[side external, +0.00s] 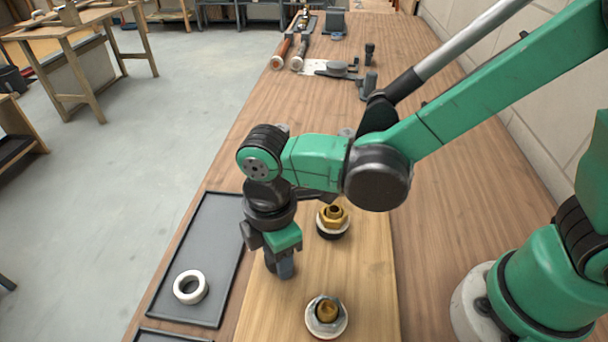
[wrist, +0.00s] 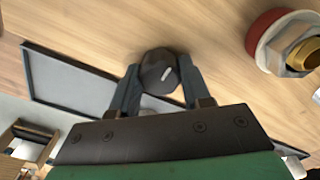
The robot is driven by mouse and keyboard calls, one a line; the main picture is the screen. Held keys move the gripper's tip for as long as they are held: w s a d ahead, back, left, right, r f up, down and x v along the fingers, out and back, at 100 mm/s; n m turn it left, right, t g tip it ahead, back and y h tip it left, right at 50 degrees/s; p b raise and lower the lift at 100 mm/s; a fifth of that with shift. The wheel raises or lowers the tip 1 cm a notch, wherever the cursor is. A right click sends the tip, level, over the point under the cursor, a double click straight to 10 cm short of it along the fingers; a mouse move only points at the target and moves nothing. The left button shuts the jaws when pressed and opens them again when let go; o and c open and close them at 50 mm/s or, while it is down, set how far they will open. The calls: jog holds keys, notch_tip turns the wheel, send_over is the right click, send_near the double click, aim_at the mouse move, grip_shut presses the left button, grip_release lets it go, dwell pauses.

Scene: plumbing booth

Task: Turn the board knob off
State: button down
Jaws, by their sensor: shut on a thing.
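The board knob (wrist: 158,70) is dark grey and round, with a short white mark on its top. In the wrist view the mark is slanted, pointing up and to the right. My gripper (wrist: 157,82) has one finger on each side of the knob and is shut on it. In the side view my gripper (side external: 280,266) points down at the left part of the light wooden board (side external: 366,285). There the fingers hide most or all of the knob.
Two brass fittings stand on the board, one behind (side external: 333,216) and one in front (side external: 326,313), right of my gripper. A grey tray (side external: 208,240) with a white ring (side external: 190,287) lies to the left. Pipes (side external: 283,52) and small tools lie farther back on the bench.

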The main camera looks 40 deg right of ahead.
dwell(0.4)
jog(key=shift+c, duration=2)
grip_release()
jog(key=shift+r, duration=2.85)
jog(key=d+r+m+t, duration=0.1)
jog(key=d+m, duration=0.1)
jog(key=d, duration=0.1)
jog(key=w+d+r+m+t, duration=0.1)
jog(key=d+m, duration=0.2)
jog(key=w+d+r+m+t+y, duration=0.1)
jog(key=d+m, duration=0.1)
jog(key=d, duration=0.1)
jog(key=shift+d+r+m, duration=0.1)
jog(key=shift+d+m, duration=0.2)
jog(key=shift+m, duration=0.1)
jog(key=s+d+r+m+t+h, duration=0.1)
jog(key=d+m+t, duration=0.3)
jog(key=d+m, duration=0.5)
jog(key=shift+d, duration=0.25)
